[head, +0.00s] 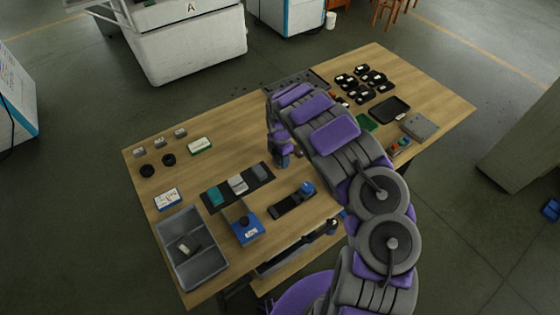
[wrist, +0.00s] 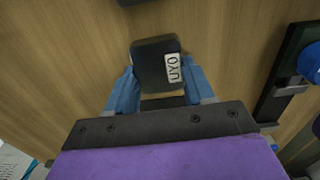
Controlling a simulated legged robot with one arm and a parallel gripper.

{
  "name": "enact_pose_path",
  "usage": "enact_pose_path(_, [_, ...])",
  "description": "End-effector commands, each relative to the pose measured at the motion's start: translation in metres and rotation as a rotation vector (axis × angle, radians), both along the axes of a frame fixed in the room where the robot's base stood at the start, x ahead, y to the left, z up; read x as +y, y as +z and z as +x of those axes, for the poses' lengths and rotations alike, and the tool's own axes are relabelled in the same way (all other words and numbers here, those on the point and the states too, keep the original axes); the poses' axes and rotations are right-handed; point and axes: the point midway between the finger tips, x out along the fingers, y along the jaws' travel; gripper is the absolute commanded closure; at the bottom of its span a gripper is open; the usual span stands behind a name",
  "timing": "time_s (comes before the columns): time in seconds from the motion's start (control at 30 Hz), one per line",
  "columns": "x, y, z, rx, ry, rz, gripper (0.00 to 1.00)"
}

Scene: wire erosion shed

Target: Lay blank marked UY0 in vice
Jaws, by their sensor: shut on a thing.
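The blank marked UY0 (wrist: 155,64) is a dark block with a white label, held between the blue fingers of my gripper (wrist: 158,88) in the wrist view. In the head view my gripper (head: 283,158) is above the table, beyond a black vice-like fixture with a blue knob (head: 291,203). That fixture also shows at the right edge of the wrist view (wrist: 284,78), apart from the blank. The blank is not clearly visible in the head view, and its height above the wood cannot be told.
A dark mat (head: 217,198) with several blocks lies left of the fixture. Black parts (head: 362,82) and a black tray (head: 389,109) lie at the right. Bare wood surrounds my gripper.

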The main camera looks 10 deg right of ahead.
Motion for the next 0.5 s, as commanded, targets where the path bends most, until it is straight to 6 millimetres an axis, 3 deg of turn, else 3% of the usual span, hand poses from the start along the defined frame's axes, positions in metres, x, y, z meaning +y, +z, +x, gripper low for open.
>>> enact_pose_path(0.5, [0.000, 0.028, 0.000, -0.003, -0.001, -0.001, 0.96])
